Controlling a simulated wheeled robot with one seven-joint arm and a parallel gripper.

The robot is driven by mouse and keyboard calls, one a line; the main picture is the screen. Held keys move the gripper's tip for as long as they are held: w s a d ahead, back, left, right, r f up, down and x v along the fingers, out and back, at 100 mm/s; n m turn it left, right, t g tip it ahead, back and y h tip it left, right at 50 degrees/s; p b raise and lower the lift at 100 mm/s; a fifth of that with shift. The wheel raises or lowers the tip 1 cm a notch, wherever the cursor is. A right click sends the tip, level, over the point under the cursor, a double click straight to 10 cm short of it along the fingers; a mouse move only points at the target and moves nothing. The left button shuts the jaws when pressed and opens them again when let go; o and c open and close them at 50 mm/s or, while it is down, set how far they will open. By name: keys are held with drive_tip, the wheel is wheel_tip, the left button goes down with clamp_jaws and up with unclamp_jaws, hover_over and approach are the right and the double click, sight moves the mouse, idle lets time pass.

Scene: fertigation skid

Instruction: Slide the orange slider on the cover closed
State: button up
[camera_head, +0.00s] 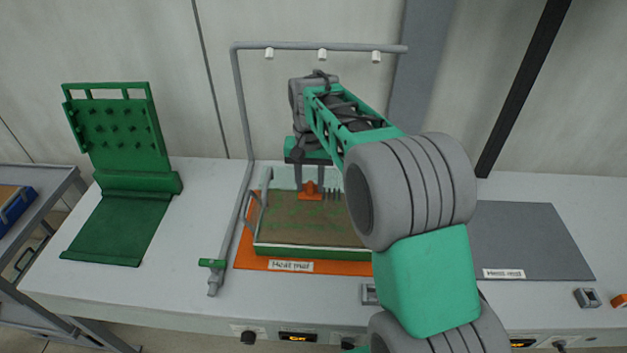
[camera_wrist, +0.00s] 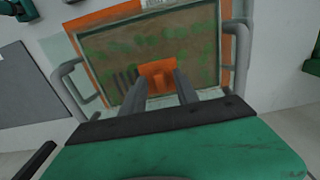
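The orange slider (camera_head: 310,193) sits on the far side of the clear cover (camera_head: 266,180), which lies over a tray of soil and green growth. In the wrist view the slider (camera_wrist: 157,70) is a flat orange plate with a small raised knob. Dark vent slots (camera_head: 332,195) show uncovered beside it, to its right in the head view; in the wrist view these slots (camera_wrist: 125,79) are to its left. My gripper (camera_head: 310,184) points down at the slider with its two fingers apart, one on each side of the knob. I cannot tell whether the fingertips touch the slider.
The tray stands on an orange mat (camera_head: 247,257) with a label. A grey pipe frame (camera_head: 237,100) with nozzles arches over it. A green hinged stand (camera_head: 120,215) is at left and a grey mat (camera_head: 535,240) at right. Grey handles (camera_wrist: 238,50) rise at the cover's sides.

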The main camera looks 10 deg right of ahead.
clamp_jaws()
idle(1.4)
